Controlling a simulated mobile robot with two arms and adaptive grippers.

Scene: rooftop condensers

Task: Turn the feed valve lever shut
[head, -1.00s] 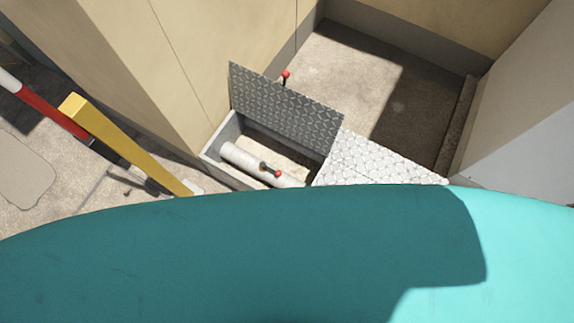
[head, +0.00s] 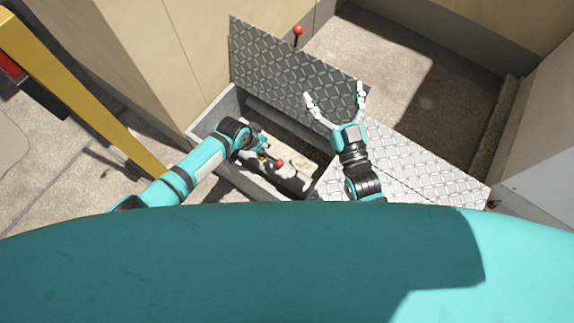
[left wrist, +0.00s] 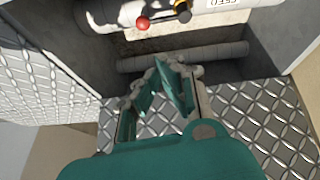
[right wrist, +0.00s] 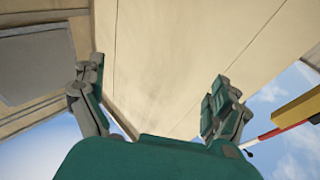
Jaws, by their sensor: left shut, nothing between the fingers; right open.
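The feed valve lever has a red ball end (head: 280,163) and sits on a pale pipe (head: 294,181) in the open floor pit. The left wrist view shows the red ball (left wrist: 142,23), a yellow-and-black piece (left wrist: 182,10) beside it, and a label on the pipe. My left gripper (head: 264,147) is over the pit, just up and left of the red ball in the head view, partly hidden by its wrist. Its fingers (left wrist: 172,62) are shut and empty, apart from the ball. My right gripper (head: 334,92) is open and empty in front of the raised lid.
A raised chequer-plate lid (head: 270,65) stands along the pit's far side. A second red knob (head: 298,30) shows by its upper edge. A flat chequer plate (head: 430,170) covers the floor on the right. A yellow rail (head: 80,90) stands at the left, and a beige wall (head: 180,50) rises behind.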

